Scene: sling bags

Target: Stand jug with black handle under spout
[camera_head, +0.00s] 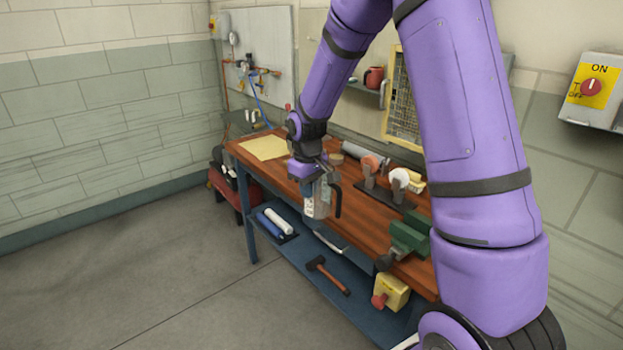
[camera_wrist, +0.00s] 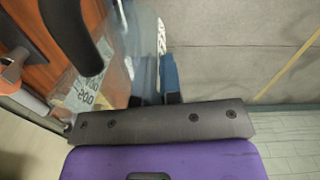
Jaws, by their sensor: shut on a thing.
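The clear jug (camera_head: 317,204) with a black handle (camera_head: 337,198) hangs upright in my gripper (camera_head: 314,181), at the front edge of the workbench. My gripper is shut on the jug. In the wrist view the jug (camera_wrist: 90,92) is close up, with printed volume marks, and its black handle (camera_wrist: 72,30) is at the upper left. My gripper's fingers (camera_wrist: 158,75) are at the jug's wall there. A panel with pipe fittings (camera_head: 253,72) and a blue hose is on the back wall, left of my gripper. A spout is too small to make out clearly.
The wooden workbench (camera_head: 268,172) carries a yellow sheet (camera_head: 264,148), a grey cylinder (camera_head: 363,153), tools on a dark stand and a green vice (camera_head: 408,236). A lower blue shelf holds a hammer (camera_head: 328,275) and a yellow box (camera_head: 391,292). The floor at left is clear.

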